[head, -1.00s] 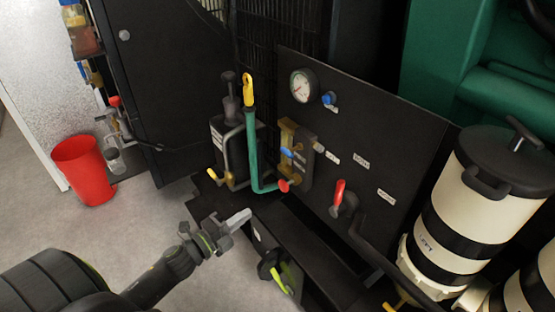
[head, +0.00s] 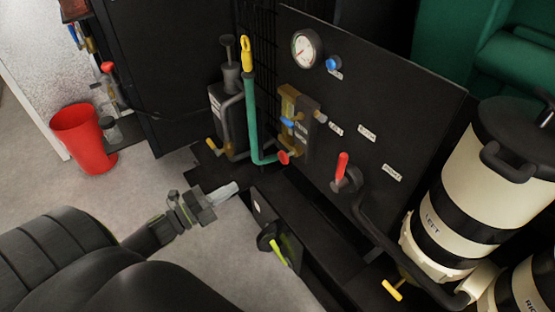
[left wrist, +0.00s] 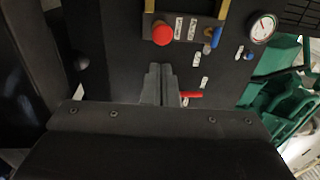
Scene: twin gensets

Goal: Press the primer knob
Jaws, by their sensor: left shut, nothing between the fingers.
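A round red knob (head: 284,157) sits low on the brass block (head: 291,112) of the black panel. It also shows in the left wrist view (left wrist: 163,34), above the fingertips. No label that I can read names the primer knob. A dark plunger with a knob top (head: 228,45) stands on the black canister left of the panel. My left gripper (head: 222,191) is shut and empty, left of and below the red knob in the head view, apart from it. Its closed fingers also show in the left wrist view (left wrist: 159,75). My right gripper is not in view.
A teal pipe with a yellow handle (head: 248,110) rises close left of the brass block. A red lever (head: 342,166), a blue knob (head: 333,63) and a gauge (head: 306,48) are on the panel. A white filter canister (head: 470,200) stands right; a red bucket (head: 83,140) is left.

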